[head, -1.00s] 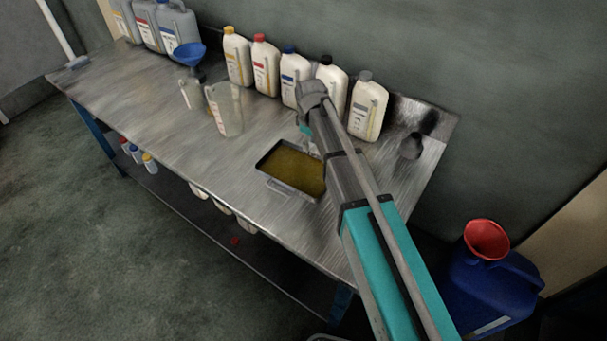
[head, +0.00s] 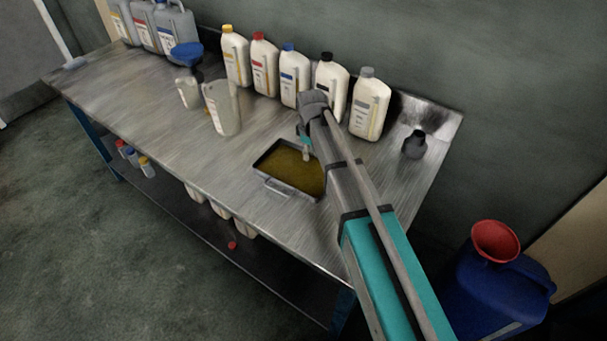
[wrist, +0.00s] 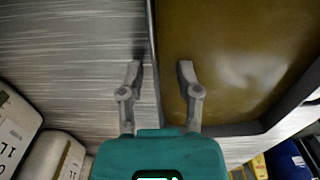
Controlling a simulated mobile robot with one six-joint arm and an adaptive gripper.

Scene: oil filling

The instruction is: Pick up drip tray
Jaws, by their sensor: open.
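The drip tray (head: 278,188) is a shallow dark rectangular pan with brownish-yellow oil in it and a handle on its front side. It lies on the metal workbench. In the wrist view its rim (wrist: 236,129) and oil fill the right side. My gripper (head: 306,153) hangs over the tray's back right part, partly hidden by my arm. In the wrist view my gripper (wrist: 160,68) is open and empty. Its left finger is over the bare bench and its right finger over the oil, with the tray's side wall between them. I cannot tell the height or any contact.
White oil bottles (head: 237,58) stand along the back of the workbench (head: 150,110). Clear jugs (head: 222,108) and a blue funnel (head: 188,54) stand left of the tray. A small dark bottle (head: 414,145) is at right. A blue can (head: 492,290) with a red funnel stands beyond the bench.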

